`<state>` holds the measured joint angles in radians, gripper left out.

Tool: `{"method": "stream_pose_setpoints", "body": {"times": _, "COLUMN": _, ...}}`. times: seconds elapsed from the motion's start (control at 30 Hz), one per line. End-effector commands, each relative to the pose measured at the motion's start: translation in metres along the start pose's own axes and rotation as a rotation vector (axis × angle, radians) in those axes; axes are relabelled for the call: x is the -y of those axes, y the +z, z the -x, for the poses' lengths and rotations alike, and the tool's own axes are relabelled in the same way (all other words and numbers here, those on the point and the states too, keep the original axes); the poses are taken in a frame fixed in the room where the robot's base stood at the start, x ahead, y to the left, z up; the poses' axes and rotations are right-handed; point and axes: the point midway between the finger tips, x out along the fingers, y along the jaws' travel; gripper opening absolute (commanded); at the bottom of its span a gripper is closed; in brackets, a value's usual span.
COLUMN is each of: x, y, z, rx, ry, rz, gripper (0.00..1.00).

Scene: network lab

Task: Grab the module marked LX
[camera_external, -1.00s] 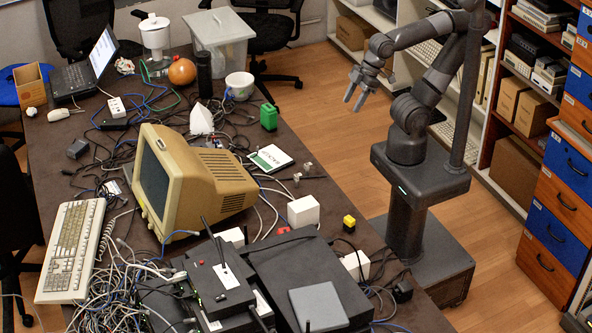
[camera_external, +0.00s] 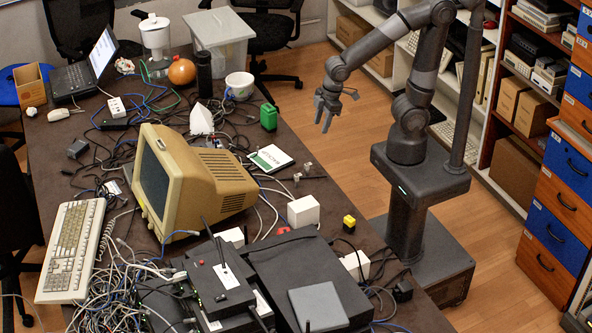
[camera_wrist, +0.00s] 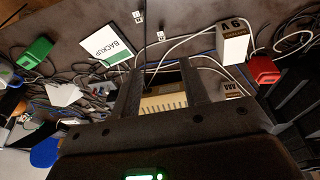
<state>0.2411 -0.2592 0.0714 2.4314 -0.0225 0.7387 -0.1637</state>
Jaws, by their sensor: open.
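Two small pale modules lie on the dark table near its right edge, one (camera_external: 308,167) slightly behind the other (camera_external: 297,177). In the wrist view two small labelled modules show at the top, one (camera_wrist: 137,17) at the upper left and one (camera_wrist: 161,36) a little lower. Their markings are too small to read, so I cannot tell which is LX. My gripper (camera_external: 324,117) is open and empty, pointing down, above and beyond the table's right edge. In the wrist view its two fingers (camera_wrist: 163,84) stand apart with nothing held between them.
A white card marked BACKUP (camera_external: 270,158) lies left of the modules. A green object (camera_external: 268,117), a white box (camera_external: 303,210), a yellow-black block (camera_external: 348,222) and a beige monitor (camera_external: 190,180) stand around. Cables run across the table.

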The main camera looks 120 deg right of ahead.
Motion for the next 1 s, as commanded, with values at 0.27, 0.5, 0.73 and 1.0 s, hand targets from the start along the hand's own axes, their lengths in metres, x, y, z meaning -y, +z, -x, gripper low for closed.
{"method": "stream_pose_setpoints", "body": {"times": 0.27, "x": -0.032, "y": -0.004, "z": -0.080, "rx": 0.141, "ry": -0.031, "rz": 0.006, "gripper": 0.41}}
{"method": "stream_pose_setpoints", "body": {"times": 0.5, "x": -0.048, "y": 0.003, "z": -0.127, "rx": 0.209, "ry": -0.067, "rz": 0.012, "gripper": 0.41}}
{"method": "stream_pose_setpoints", "body": {"times": 0.73, "x": -0.050, "y": 0.007, "z": -0.146, "rx": 0.224, "ry": -0.078, "rz": 0.014, "gripper": 0.41}}
{"method": "stream_pose_setpoints", "body": {"times": 1.0, "x": -0.047, "y": 0.015, "z": -0.181, "rx": 0.223, "ry": -0.077, "rz": 0.014, "gripper": 0.41}}
